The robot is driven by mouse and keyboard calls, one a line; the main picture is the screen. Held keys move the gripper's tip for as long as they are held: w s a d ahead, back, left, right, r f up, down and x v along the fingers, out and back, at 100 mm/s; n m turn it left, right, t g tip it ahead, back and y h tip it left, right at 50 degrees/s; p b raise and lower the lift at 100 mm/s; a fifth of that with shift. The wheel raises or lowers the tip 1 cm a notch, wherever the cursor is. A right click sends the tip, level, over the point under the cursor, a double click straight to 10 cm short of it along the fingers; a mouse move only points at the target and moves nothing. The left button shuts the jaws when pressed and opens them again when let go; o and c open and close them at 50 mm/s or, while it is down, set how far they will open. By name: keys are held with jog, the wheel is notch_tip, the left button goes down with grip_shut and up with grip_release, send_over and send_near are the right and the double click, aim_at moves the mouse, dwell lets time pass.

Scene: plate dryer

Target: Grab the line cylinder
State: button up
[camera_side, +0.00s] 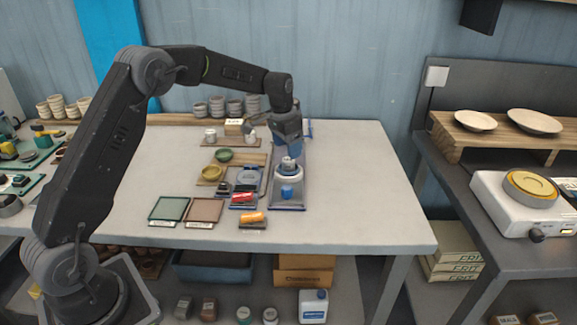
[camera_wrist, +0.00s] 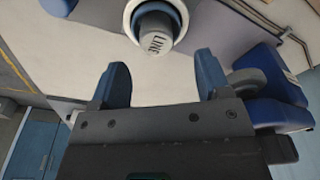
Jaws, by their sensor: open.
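In the side view the cylinder (camera_side: 288,163) sits on top of the white and blue device on the table. My gripper (camera_wrist: 158,82) is open, with its two blue fingers apart and nothing between them. The cylinder lies beyond the fingertips, roughly in line with the gap. In the side view my gripper (camera_side: 290,148) is just above the device, and the fingers partly hide the space around the cylinder.
A blue block (camera_side: 287,192) is at the device's front. Left of it are a red item (camera_side: 242,198), an orange item (camera_side: 252,217), a yellow bowl (camera_side: 211,173) and a green bowl (camera_side: 224,155). Stacked cups stand behind. The table's right side is clear.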

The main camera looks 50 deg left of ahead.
aim_at(288, 160)
jog(key=f, duration=0.4)
jog(key=shift+d+f, duration=0.2)
jog(key=shift+f, duration=0.1)
jog(key=c, duration=1.1)
